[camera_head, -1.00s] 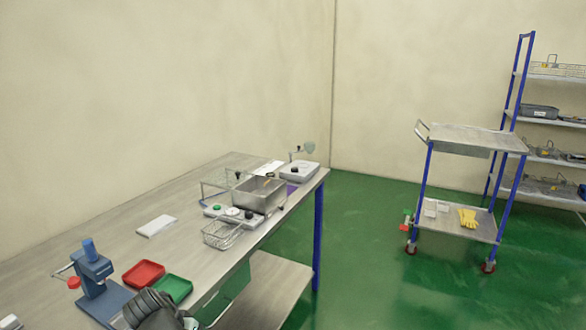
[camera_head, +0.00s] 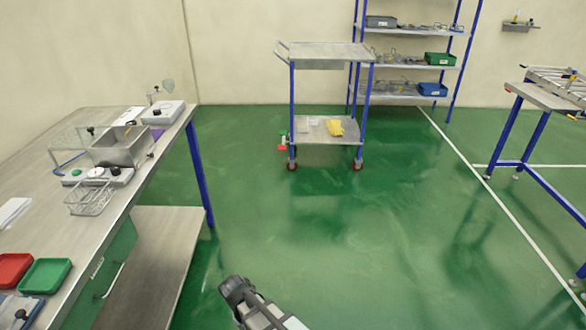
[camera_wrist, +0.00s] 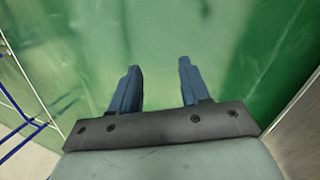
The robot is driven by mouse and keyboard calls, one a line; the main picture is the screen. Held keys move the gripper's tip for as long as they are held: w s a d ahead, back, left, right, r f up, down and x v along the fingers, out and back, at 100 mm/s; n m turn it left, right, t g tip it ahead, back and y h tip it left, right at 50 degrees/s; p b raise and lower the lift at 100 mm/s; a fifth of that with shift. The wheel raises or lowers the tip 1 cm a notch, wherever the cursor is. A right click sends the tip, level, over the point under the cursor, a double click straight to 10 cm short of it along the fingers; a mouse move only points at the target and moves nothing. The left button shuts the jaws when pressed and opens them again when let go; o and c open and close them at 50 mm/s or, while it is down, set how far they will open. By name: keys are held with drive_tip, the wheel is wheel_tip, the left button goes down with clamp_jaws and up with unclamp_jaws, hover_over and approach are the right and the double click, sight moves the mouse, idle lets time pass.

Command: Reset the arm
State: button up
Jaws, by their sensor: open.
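My gripper (camera_wrist: 159,64) shows in the wrist view with its two blue fingers well apart and nothing between them. It points toward the green floor (camera_wrist: 165,30). In the head view part of my arm (camera_head: 250,300) shows at the bottom, over the floor and to the right of the workbench; the fingers cannot be made out there.
The steel workbench (camera_head: 55,190) at left carries a metal basin (camera_head: 120,147), wire basket (camera_head: 90,197), red tray (camera_head: 12,268) and green tray (camera_head: 45,275). A trolley (camera_head: 325,55), shelf rack (camera_head: 410,30) and second table (camera_head: 545,97) stand farther off. The middle floor is clear.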

drive_tip(key=s+d+f+m+g+y, duration=0.1)
drive_tip(key=s+d+f+g, duration=0.1)
drive_tip(key=s+d+f, duration=0.45)
drive_tip(key=s+d+f+g, duration=0.1)
drive_tip(key=s+d+f, duration=0.15)
drive_tip(key=d, duration=0.65)
drive_tip(key=s+d+f+m+g+y, duration=0.1)
drive_tip(key=s+d+f+g, duration=0.1)
drive_tip(key=s+d+f, duration=0.45)
drive_tip(key=s+d+g+y, duration=0.1)
drive_tip(key=s+d, duration=0.4)
drive_tip(key=s, duration=0.1)
drive_tip(key=shift+s+d+f+m+y, duration=0.25)
drive_tip(key=shift+s+f+m+y, duration=0.05)
drive_tip(key=shift+s+f+m, duration=0.15)
